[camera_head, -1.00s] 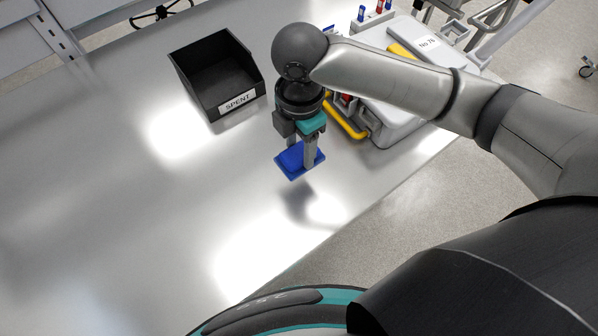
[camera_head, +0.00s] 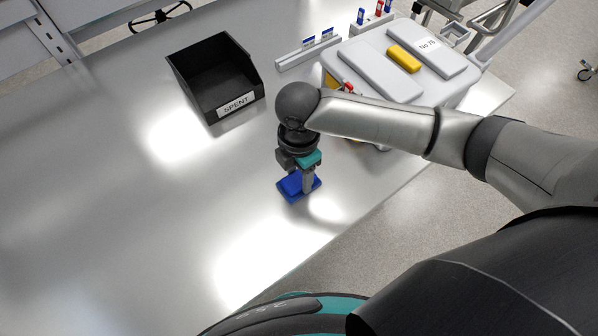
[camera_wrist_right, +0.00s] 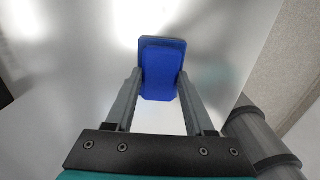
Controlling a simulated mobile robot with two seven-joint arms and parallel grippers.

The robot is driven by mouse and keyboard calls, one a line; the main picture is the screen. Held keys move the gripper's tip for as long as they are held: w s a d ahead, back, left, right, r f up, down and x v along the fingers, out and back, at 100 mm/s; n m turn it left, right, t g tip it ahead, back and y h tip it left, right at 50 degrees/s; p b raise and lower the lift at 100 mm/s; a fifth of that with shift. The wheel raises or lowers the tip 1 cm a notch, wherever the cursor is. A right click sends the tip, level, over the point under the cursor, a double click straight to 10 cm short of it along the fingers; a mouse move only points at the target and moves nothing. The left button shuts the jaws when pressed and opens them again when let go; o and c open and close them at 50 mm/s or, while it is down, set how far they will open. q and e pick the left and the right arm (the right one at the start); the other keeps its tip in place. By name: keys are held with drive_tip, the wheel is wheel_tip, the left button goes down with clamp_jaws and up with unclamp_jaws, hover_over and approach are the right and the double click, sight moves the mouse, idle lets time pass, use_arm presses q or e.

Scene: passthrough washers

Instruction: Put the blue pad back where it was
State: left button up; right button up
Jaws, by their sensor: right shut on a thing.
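The blue pad (camera_head: 290,188) is a flat blue block with a wider base plate. My right gripper (camera_head: 303,187) is shut on it, pointing down, at or just above the steel table, right of centre in the head view. In the right wrist view the blue pad (camera_wrist_right: 161,68) sits between the tips of both fingers of the right gripper (camera_wrist_right: 160,85). I cannot tell for sure whether the pad touches the table. My left gripper is not in view.
The black SPENT bin (camera_head: 186,88) stands at the back left of the pad. A grey-white case (camera_head: 360,62) with a yellow block (camera_head: 404,58) stands behind my right arm. A low rack (camera_head: 310,54) is behind. The table (camera_head: 110,200) is clear on the left and front.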

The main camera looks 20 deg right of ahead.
sight(299, 178)
drive_tip(key=o, duration=1.3)
drive_tip(key=shift+f, duration=0.1)
wheel_tip(299, 178, up, 12)
drive_tip(key=p, duration=0.1)
drive_tip(key=shift+p, duration=0.3)
